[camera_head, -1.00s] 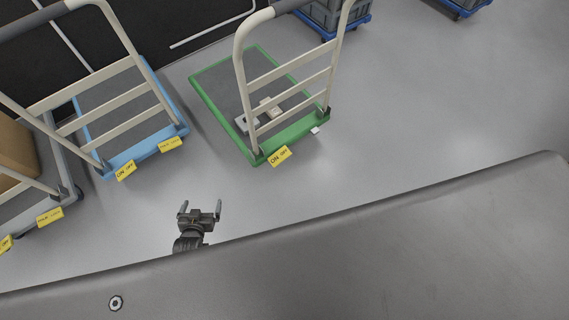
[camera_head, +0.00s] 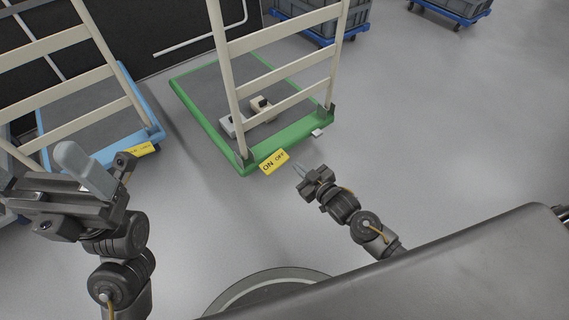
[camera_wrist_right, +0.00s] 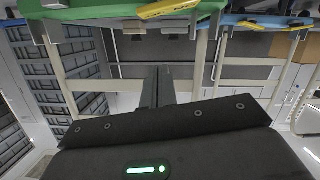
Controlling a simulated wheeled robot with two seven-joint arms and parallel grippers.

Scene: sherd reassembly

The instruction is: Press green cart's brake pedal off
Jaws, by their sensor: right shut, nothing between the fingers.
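The green cart (camera_head: 207,122) stands on the floor in the upper middle of the head view, with a cream handle frame rising from its near edge. Its yellow pedal (camera_head: 274,162), marked ON and OFF, sticks out at the near-left corner. My right gripper (camera_head: 304,171) is shut and empty, just right of the pedal and apart from it in the picture. In the right wrist view, its shut fingers (camera_wrist_right: 158,86) show in the middle, and the yellow pedal (camera_wrist_right: 168,8) shows at the top edge.
Small boxes (camera_head: 262,108) lie on the green deck. A small white piece (camera_head: 318,133) is at its right corner. Grey crates (camera_head: 312,17) stand behind. The floor right is clear.

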